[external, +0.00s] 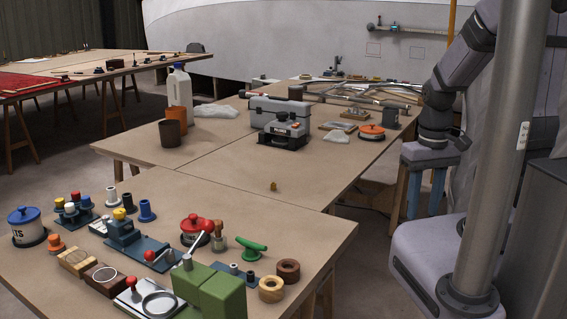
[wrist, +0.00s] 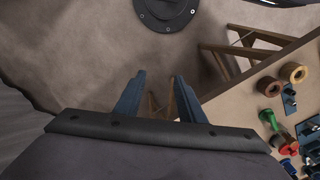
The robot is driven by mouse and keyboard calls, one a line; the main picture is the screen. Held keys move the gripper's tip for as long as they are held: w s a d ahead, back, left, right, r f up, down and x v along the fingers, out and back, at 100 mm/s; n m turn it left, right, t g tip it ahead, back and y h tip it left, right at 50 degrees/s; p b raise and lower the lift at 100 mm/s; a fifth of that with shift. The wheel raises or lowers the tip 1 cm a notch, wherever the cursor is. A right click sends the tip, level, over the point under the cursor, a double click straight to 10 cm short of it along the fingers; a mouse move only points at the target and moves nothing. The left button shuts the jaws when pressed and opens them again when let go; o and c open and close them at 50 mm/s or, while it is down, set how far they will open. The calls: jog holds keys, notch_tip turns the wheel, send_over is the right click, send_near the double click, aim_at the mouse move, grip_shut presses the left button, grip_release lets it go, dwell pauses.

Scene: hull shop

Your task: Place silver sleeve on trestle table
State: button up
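My gripper (external: 425,212) hangs pointing down at the right, beyond the tables' right edges. In the wrist view its two blue fingers (wrist: 159,76) are apart, with only floor and a trestle leg visible between them. A pale grey flanged sleeve (external: 111,197) stands upright among small parts on the front table (external: 300,228); I cannot tell for sure that it is the silver sleeve. The middle table (external: 225,166), also on wooden legs, stands behind the front one. In the wrist view the front table (wrist: 235,100) is at the right, away from the fingers.
A green block (external: 222,292), a green handle (external: 252,246) and wooden rings (external: 271,289) crowd the front table.

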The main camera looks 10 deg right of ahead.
notch_tip(320, 180, up, 4)
jog(key=w+a+m+g+y+b, duration=0.1)
jog(key=w+a+m+g+y, duration=0.2)
jog(key=a, duration=0.9)
jog(key=w+a+m+g+y+b, duration=0.2)
jog(key=w+a+m+y, duration=0.2)
jog(key=a, duration=0.7)
jog(key=w+a+m+g+y+b, duration=0.1)
jog(key=w+a+m+g+y, duration=0.2)
jog(key=a, duration=0.9)
jog(key=m+t, duration=0.1)
send_near(235, 264)
jog(key=shift+s+a+r, duration=0.1)
jog(key=shift+s+a, duration=0.25)
jog(key=shift+a, duration=0.15)
jog(key=shift+f, duration=0.4)
jog(key=shift+p+x, duration=1.55)
jog(key=shift+x, duration=2.1)
jog(key=shift+d, duration=0.1)
grip_shut()
